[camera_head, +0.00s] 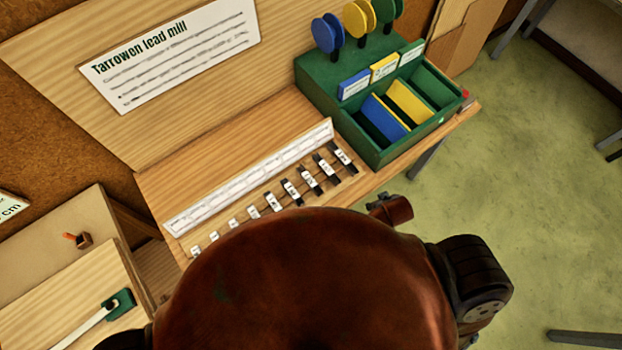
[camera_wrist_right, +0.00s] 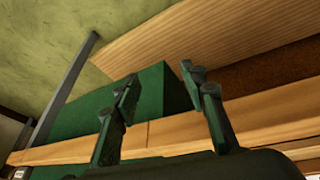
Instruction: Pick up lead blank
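Several small dark bars with white labels, which look like the lead blanks (camera_head: 292,190), lie in a graded row on the wooden bench (camera_head: 225,148). They grow larger toward the right, and the near side of the row is partly behind my brown body. In the right wrist view my right gripper (camera_wrist_right: 160,80) has its two fingers spread with nothing between them. A green box (camera_wrist_right: 80,113) stands behind the fingers there. No blank shows clearly in that view. My left gripper is in neither view.
A green sorter (camera_head: 376,148) with blue, yellow and green compartments and coloured discs stands at the bench's right end. A white strip (camera_head: 250,177) runs behind the blanks. A sign (camera_head: 170,52) hangs above. A green-handled tool (camera_head: 120,303) lies lower left. Open floor is right.

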